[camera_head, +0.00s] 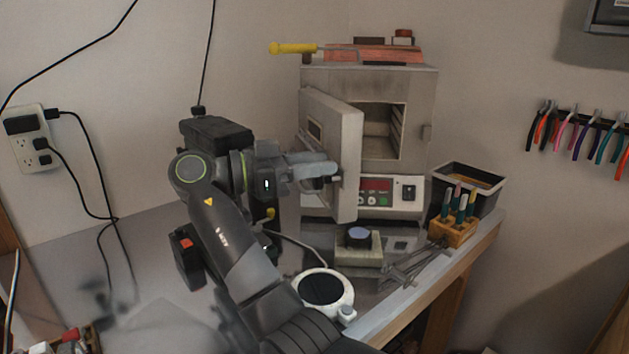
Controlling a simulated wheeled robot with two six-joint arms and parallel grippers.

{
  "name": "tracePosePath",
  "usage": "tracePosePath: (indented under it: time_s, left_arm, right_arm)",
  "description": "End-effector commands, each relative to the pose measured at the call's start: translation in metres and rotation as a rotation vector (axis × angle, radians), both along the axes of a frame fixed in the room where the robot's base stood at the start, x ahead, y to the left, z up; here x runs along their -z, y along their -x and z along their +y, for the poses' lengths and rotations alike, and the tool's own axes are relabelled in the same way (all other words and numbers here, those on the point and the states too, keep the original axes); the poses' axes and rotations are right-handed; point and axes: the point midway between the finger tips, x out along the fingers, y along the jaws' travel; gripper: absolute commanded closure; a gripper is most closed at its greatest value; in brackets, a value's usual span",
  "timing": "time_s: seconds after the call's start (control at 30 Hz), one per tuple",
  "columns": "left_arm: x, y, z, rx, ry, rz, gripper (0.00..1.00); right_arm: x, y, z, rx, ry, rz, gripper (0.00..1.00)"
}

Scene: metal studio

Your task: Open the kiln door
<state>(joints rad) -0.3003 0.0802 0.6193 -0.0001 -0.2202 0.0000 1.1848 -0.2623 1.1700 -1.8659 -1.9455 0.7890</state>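The kiln (367,88) stands at the back of the bench, a grey box with a front control panel. Its door (347,150) is swung well open to the left, and the chamber (378,133) shows as an empty opening. My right gripper (325,168) is at the outer face of the door, at about mid-height, with its grey fingers pointing right. The fingers overlap the place of a small dark handle part. I cannot tell whether they are closed on it or only beside it. My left gripper is not in view.
A white round device (324,289) and a small block with a round top (358,246) stand before the kiln. A dark tray (478,178) and a wooden tool holder (455,232) stand to its right. A yellow-handled tool (293,48) lies on top of the kiln.

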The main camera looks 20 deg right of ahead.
Motion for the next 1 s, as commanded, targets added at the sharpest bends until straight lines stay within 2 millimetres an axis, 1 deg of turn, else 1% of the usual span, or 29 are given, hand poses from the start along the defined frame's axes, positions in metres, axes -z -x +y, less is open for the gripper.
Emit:
tracePosePath:
  time_s: [0.03,0.1,0.2,0.33,0.5,0.77,1.0]
  left_arm:
    - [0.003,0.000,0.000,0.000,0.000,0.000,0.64]
    - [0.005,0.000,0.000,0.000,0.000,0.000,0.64]
    - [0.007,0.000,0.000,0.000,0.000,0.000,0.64]
    - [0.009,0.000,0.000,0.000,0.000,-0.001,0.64]
    - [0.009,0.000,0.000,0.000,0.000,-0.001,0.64]
    - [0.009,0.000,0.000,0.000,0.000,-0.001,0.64]
    - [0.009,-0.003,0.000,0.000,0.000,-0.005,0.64]
  right_arm:
    - [-0.010,0.000,0.000,0.001,0.001,-0.005,0.68]
    - [-0.024,0.000,0.000,0.002,0.001,-0.005,0.68]
    - [-0.040,0.000,0.000,0.001,0.000,-0.002,0.68]
    - [-0.057,-0.001,0.000,0.001,0.000,0.000,0.68]
    - [-0.066,-0.001,0.000,0.001,-0.001,0.003,0.68]
    - [-0.067,-0.001,0.000,0.001,-0.001,0.004,0.68]
    - [-0.064,-0.002,-0.002,-0.002,-0.005,0.009,0.99]
